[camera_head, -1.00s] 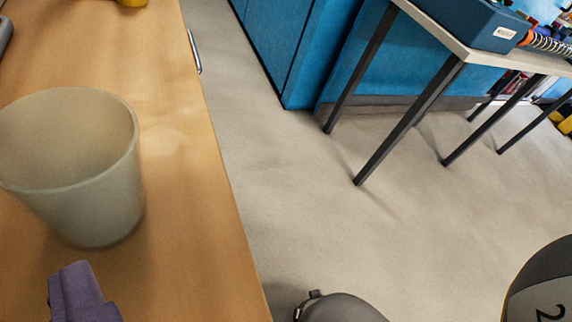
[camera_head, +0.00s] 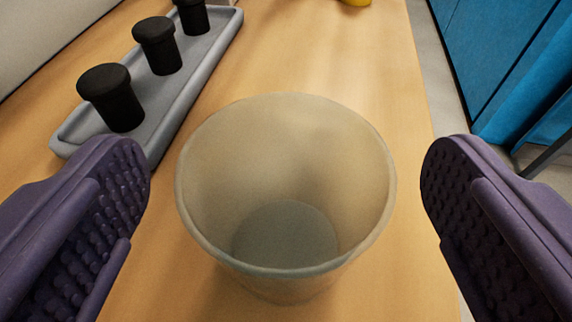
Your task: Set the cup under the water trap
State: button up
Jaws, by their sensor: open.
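A translucent grey-beige cup (camera_head: 286,268) stands upright and empty on the wooden bench top. My gripper (camera_head: 286,200) is open, with one purple padded finger on each side of the cup. There is a gap between each finger and the cup wall, so neither touches it. I see down into the cup to its round bottom. No water trap that I can make out is in view.
A grey tray (camera_head: 178,122) with several black-capped pieces (camera_head: 112,96) stands at the upper left. A yellow object (camera_head: 355,2) is at the top edge. The bench (camera_head: 370,60) is clear beyond the cup; its right edge drops to the floor by blue cabinets (camera_head: 505,60).

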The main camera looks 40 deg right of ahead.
jog(key=c, duration=1.2)
